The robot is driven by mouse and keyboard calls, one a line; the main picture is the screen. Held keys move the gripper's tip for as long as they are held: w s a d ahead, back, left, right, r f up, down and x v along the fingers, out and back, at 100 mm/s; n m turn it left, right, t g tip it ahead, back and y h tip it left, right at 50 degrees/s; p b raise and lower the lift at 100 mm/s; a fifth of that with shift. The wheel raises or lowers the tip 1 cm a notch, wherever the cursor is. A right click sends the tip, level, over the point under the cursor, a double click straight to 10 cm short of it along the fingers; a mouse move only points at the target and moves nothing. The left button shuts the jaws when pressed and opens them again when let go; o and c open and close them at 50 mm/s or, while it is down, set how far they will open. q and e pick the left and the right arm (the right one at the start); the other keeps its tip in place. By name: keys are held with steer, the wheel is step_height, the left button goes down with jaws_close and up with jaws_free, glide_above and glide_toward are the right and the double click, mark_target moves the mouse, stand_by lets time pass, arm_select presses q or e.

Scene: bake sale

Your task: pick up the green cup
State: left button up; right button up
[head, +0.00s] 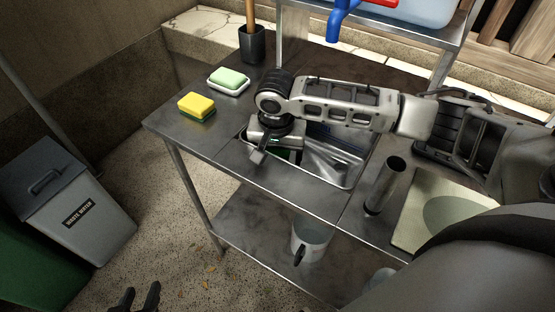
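No whole green cup can be made out. A small green patch (279,151) shows in the metal sink (335,180), mostly hidden behind my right arm and hand; I cannot tell whether it is the cup. My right arm reaches in from the right over the sink. Its gripper (258,156) points down at the sink's left edge, and whether its fingers are open or hold anything is hidden. My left gripper (139,298) is at the bottom left, over the floor, with its two dark fingers apart and nothing seen between them.
A yellow sponge (197,106), a green soap bar (229,77) on a white dish and a dark brush holder (252,45) stand left on the metal table.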

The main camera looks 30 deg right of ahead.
steer(key=shift+f, duration=0.25)
steer(key=c, duration=1)
steer(key=shift+c, duration=0.2)
steer(key=shift+r, duration=0.15)
